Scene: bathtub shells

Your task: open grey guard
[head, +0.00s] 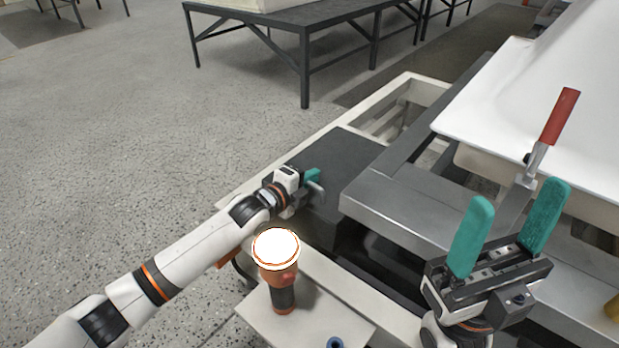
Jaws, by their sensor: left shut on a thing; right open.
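The grey guard (340,152) appears to be the dark grey flat-topped cover beside the metal frame in the middle of the head view. A small light-grey handle (317,188) shows at its near left side. My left gripper (311,177), with teal fingers, is shut on this handle; the fingers partly hide it. I cannot tell how far the guard stands open. My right gripper (505,230) is open and empty, teal fingers pointing up, in front of the metal frame at the lower right.
A lit orange flashlight (284,280) stands on a pale ledge (310,325) close to my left forearm. A red-handled clamp (560,115) rises behind my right gripper, beside the white tub shell (510,95). A dark table (290,30) stands at the back. The floor at left is clear.

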